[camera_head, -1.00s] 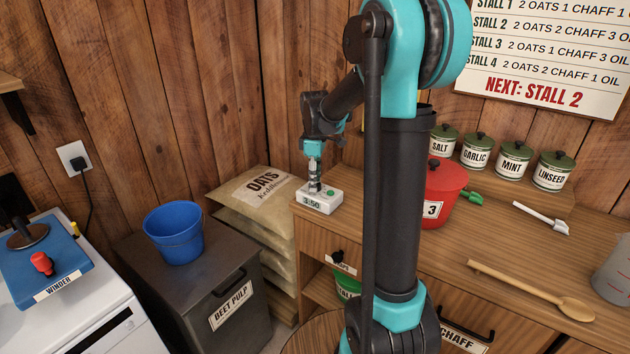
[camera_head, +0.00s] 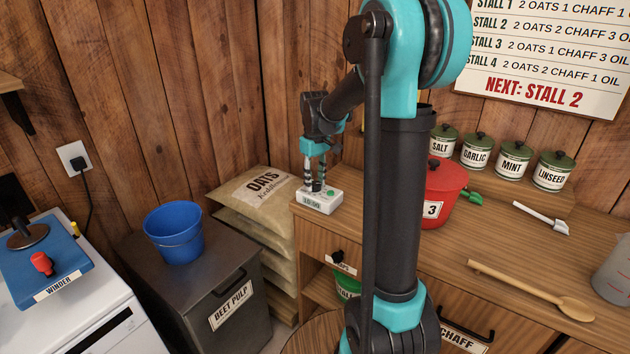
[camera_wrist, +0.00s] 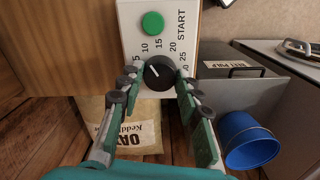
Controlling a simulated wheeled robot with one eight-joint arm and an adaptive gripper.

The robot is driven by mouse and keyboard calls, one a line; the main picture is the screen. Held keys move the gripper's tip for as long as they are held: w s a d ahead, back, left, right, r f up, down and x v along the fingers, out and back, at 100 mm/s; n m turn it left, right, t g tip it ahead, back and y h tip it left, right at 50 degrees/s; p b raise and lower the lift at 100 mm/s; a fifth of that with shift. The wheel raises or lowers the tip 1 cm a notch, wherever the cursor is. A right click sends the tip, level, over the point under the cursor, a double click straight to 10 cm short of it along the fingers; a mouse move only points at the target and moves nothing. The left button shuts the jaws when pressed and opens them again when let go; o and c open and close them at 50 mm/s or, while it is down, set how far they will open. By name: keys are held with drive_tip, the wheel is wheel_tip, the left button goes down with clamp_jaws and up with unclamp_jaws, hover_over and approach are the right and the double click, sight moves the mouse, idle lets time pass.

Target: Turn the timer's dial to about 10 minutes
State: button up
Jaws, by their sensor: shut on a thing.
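The white timer (camera_head: 318,202) sits at the left end of the wooden counter. In the wrist view, the timer's face (camera_wrist: 191,20) has a green button (camera_wrist: 152,23) by the word START and numbers from 5 to 25 around a black dial (camera_wrist: 160,75). The dial's white pointer line slants up and left, roughly towards the 10. My gripper (camera_wrist: 154,82) has one finger on each side of the dial and is shut on it. From the head camera, my gripper (camera_head: 316,186) points down onto the timer.
Oats sacks (camera_head: 255,200) are stacked left of the counter. A blue bucket (camera_head: 174,232) stands on the beet pulp bin (camera_head: 215,285). A red container (camera_head: 445,190) stands right of the timer, behind my arm. A wooden spoon (camera_head: 530,290) lies farther right.

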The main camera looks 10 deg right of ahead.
sight(315, 183)
idle(0.4)
drive_tip(key=o, duration=1.2)
drive_tip(key=shift+c, duration=0.2)
wheel_tip(315, 183, up, 12)
drive_tip(key=s+d+f+m+t, duration=0.2)
drive_tip(key=s+f+m, duration=0.1)
drive_tip(key=s+f, duration=0.7)
drive_tip(key=s+d+f+m+t, duration=0.1)
drive_tip(key=s+f+m+t, duration=0.1)
drive_tip(key=s+f, duration=0.9)
drive_tip(key=s+m, duration=0.1)
drive_tip(key=s, duration=0.2)
drive_tip(key=shift+d, duration=0.35)
